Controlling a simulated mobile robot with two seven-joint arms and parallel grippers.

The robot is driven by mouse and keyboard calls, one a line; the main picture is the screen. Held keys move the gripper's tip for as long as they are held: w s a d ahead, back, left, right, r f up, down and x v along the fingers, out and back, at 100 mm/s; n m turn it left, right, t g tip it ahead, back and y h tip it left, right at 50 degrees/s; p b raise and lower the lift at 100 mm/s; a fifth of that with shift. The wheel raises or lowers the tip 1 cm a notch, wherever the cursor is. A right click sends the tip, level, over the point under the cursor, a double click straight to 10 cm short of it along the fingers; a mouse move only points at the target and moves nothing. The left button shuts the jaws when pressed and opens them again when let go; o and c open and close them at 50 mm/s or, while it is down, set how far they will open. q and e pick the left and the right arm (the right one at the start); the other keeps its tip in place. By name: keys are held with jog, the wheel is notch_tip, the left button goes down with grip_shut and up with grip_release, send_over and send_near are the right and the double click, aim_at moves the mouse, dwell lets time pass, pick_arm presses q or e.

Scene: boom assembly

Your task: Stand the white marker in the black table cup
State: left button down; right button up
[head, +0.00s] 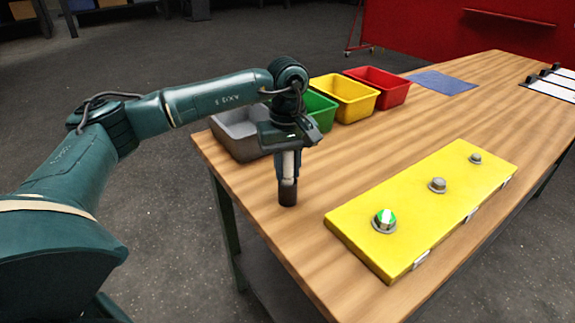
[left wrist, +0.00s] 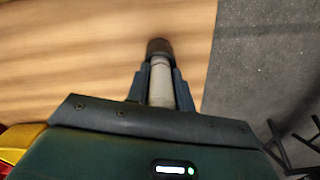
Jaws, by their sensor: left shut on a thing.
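The white marker (head: 288,167) is upright between the fingers of my left gripper (head: 287,178), which is shut on it and points down. It also shows in the left wrist view (left wrist: 161,82) between the fingers of the gripper (left wrist: 161,88). The black table cup (head: 287,195) stands near the table's left edge, directly below the marker. The cup also shows in the left wrist view (left wrist: 159,47), in line with the marker's far end. The marker's lower end meets the cup's rim or is inside it; I cannot tell how deep. My right gripper is not in view.
Grey (head: 235,132), green (head: 318,112), yellow (head: 345,98) and red (head: 378,87) bins line the table's back left edge. A yellow board (head: 420,205) with three round fittings lies to the right. The wooden table (head: 420,120) is clear between bins and board. A blue mat (head: 443,82) lies farther back.

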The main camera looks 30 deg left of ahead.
pick_arm(q)
jog(key=shift+f, duration=0.1)
jog(key=c, duration=1.5)
grip_release()
jog(key=o, duration=0.3)
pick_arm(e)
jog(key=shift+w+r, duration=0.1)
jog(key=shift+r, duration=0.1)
pick_arm(q)
notch_tip(320, 180, up, 12)
jog(key=shift+r, duration=0.2)
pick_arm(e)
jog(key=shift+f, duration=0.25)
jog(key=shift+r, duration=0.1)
